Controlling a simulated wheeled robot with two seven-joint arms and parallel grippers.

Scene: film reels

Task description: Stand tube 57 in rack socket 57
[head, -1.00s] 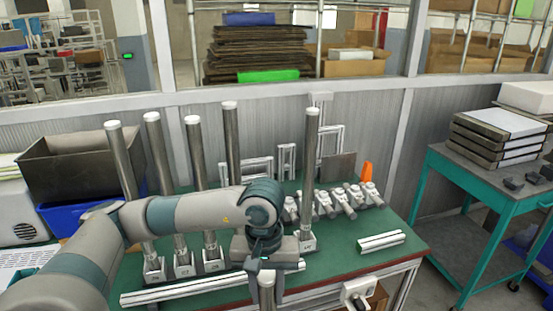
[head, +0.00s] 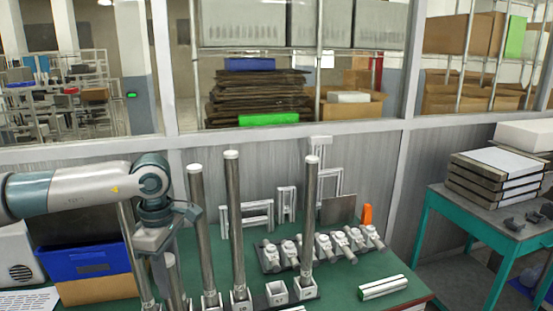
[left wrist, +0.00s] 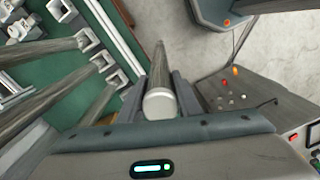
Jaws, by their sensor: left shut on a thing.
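My left gripper (head: 165,250) is shut on a grey metal tube (head: 177,288). In the left wrist view the tube's white cap (left wrist: 160,104) sits between the fingers. The rack holds several tall white-capped tubes, including one (head: 201,235) just right of my gripper, one (head: 235,220) in the middle and one (head: 309,215) at the right. An empty square socket (head: 277,292) lies between the last two; its label looks like 57 but is small. The held tube's lower end is cut off by the head view's bottom edge. My right gripper is not in view.
White clamp-like fittings (head: 322,246) lie behind the rack, near an orange cone (head: 366,215). A pale profile bar (head: 383,287) lies on the green table at right. A blue bin (head: 88,262) stands at left. Standing tubes crowd beside my gripper.

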